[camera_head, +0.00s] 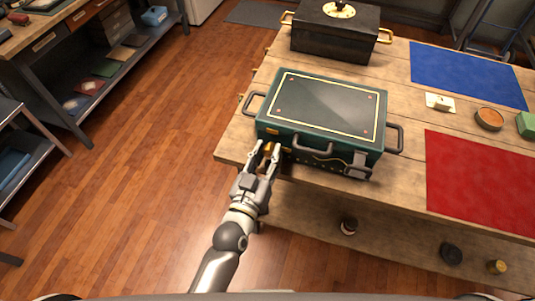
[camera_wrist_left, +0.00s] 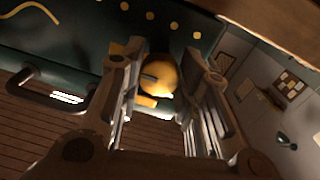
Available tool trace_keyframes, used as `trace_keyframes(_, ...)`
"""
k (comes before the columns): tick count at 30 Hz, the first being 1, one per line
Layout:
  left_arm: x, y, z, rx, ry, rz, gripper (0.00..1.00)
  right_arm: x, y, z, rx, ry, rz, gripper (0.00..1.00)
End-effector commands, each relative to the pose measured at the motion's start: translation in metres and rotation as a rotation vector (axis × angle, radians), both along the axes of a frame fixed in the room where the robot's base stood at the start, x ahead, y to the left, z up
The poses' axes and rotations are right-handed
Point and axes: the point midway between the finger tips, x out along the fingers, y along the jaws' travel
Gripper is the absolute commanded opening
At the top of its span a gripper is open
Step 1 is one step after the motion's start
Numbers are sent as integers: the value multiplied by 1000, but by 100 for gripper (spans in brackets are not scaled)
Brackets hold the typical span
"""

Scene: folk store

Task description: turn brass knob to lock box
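The dark green box (camera_head: 325,108) with a yellow-lined lid stands shut on the wooden table. Its front face also fills the upper left of the left wrist view (camera_wrist_left: 85,35). The round brass knob (camera_wrist_left: 160,74) sits on that front face, near its left end in the head view. My left gripper (camera_head: 265,150) is at the knob, with one finger on each side of it. In the left wrist view its fingers (camera_wrist_left: 165,62) look apart, with a small gap on the right of the knob. The left finger covers the knob's edge, so contact there is unclear. My right gripper is not in view.
A black box (camera_head: 335,35) with brass handles stands behind. A grey handle (camera_head: 395,138) and a latch (camera_head: 358,163) are on the green box. A blue mat (camera_head: 468,75) and red mat (camera_head: 480,185) lie to the right. Open floor (camera_head: 150,170) is on the left.

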Motion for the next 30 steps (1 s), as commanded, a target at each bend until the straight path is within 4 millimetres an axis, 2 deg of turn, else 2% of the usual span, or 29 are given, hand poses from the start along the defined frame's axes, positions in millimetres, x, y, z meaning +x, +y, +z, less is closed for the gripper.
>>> trace_keyframes(1, 0, 0, 0, 0, 0, 0, 16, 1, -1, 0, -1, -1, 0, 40)
trace_keyframes(3, 0, 0, 0, 0, 0, 0, 7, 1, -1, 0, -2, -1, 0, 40)
trace_keyframes(14, 0, 0, 1, -59, 19, 0, 7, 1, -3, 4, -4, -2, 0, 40)
trace_keyframes(20, 0, 0, 1, -181, 60, -1, 7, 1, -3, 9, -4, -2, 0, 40)
trace_keyframes(30, 0, -1, 1, -483, 161, -2, 7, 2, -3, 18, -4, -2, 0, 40)
